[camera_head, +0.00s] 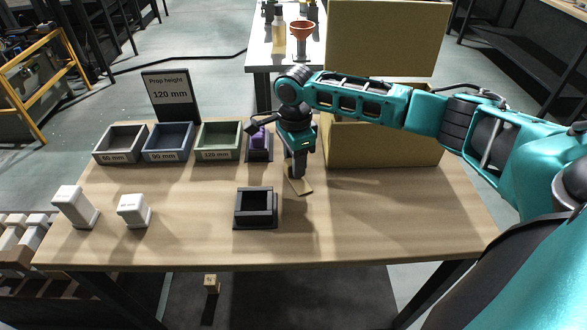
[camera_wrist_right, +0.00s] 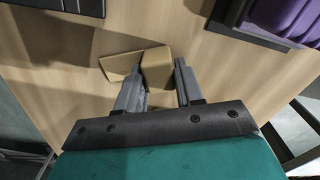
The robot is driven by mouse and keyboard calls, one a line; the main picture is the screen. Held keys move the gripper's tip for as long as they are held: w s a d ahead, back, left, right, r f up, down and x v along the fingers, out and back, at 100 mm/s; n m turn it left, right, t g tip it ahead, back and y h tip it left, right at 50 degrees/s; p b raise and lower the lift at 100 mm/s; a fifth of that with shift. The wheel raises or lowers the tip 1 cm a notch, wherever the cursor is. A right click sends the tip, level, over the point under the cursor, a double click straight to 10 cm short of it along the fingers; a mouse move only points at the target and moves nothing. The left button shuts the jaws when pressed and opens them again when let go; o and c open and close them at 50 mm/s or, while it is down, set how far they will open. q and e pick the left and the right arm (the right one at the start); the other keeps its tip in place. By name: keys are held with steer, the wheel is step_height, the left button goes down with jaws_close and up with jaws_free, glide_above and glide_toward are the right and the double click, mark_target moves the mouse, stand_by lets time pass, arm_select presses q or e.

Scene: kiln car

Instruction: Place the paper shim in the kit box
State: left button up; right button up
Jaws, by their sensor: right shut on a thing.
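My right gripper (camera_head: 297,180) is low over the table, pointing down. In the right wrist view its fingers (camera_wrist_right: 158,88) are shut on a small tan piece (camera_wrist_right: 157,66), which I take to be the paper shim. A flat tan piece (camera_wrist_right: 118,66) shows beside it, left of the fingers; I cannot tell if the two are joined. In the head view tan material (camera_head: 301,187) shows at the fingertips, at the table surface. A dark open square box (camera_head: 240,222), possibly the kit box, stands to the left of the gripper. My left gripper is not in view.
Grey (camera_head: 104,158), blue (camera_head: 152,157) and green (camera_head: 203,157) labelled bins line the table's back, beside a purple piece (camera_head: 258,138) in a dark holder. Two white props (camera_head: 73,207) stand at left. A large tan box (camera_head: 400,150) is behind my arm. The front right tabletop (camera_head: 390,225) is clear.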

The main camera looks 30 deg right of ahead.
steer(key=c, duration=0.3)
step_height(320, 180, up, 19)
steer(key=p, duration=0.4)
steer(key=shift+s+a+f+n, duration=0.7)
steer(key=shift+s+a+n, duration=0.9)
steer(key=shift+n, duration=1.7)
steer(key=shift+s+a+f+n, duration=0.8)
steer(key=shift+a+n, duration=1.5)
steer(key=shift+n, duration=1)
steer(key=shift+s+a+f+n, duration=0.65)
steer(key=shift+s+a+n, duration=0.95)
steer(key=shift+n, duration=1.7)
steer(key=shift+w+a, duration=0.2)
steer(key=shift+w, duration=0.25)
